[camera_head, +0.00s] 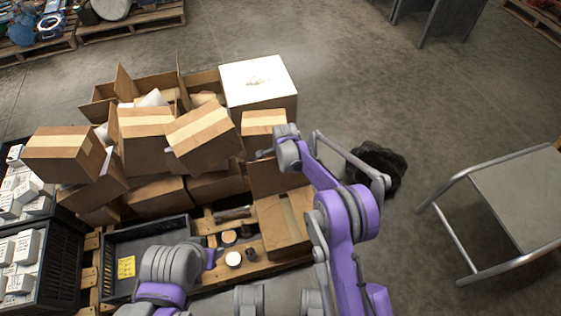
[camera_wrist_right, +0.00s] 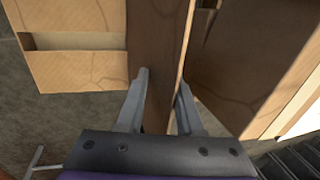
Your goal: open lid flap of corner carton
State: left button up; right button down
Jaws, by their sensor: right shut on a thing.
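The corner carton (camera_head: 283,222) is brown cardboard and sits at the right front corner of the pallet. One lid flap (camera_head: 275,177) stands up at its back side, near my right gripper (camera_head: 265,153). In the right wrist view, the fingers of my right gripper (camera_wrist_right: 163,80) stand on either side of a thin cardboard flap (camera_wrist_right: 158,40) and are shut on it. The carton's inside is not visible. My left arm shows at the bottom left in the head view, but I cannot make out its gripper.
Several taped cartons (camera_head: 205,138) are piled behind, with a white box (camera_head: 258,82) at the back. A black crate (camera_head: 148,248) lies left.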

jog(key=c, duration=1)
grip_release()
jog(key=shift+f, duration=0.15)
jog(key=shift+c, duration=0.2)
jog(key=shift+w, duration=0.1)
jog(key=p+v, duration=0.2)
jog(key=v, duration=0.8)
jog(key=shift+r, duration=0.35)
